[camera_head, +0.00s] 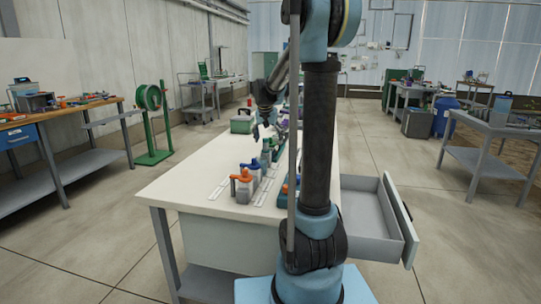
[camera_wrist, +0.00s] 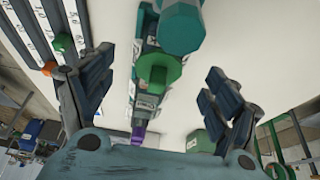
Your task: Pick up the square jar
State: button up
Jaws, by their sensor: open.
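My gripper (camera_head: 265,118) is over the white table, above the row of fittings, with its fingers pointing down. In the wrist view its two dark fingers (camera_wrist: 152,78) are spread wide and nothing is gripped. Between them is a green-capped piece (camera_wrist: 160,70), with a larger teal round piece (camera_wrist: 180,24) above it in the picture. I cannot tell which thing is the square jar. Near the table's front stand a grey square-bodied piece with an orange top (camera_head: 242,188) and one with a blue top (camera_head: 252,166). The arm hides part of the row.
A green box (camera_head: 243,121) sits farther back on the white table (camera_head: 190,180); it also shows in the wrist view (camera_wrist: 200,141). An open drawer (camera_head: 370,212) juts out at the right. Several side tables stand around. The table's left part is clear.

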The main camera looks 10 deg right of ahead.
aim_at(270, 142)
jog(key=shift+x, duration=2.7)
jog(key=shift+w+r, duration=0.1)
jog(key=c, duration=1.1)
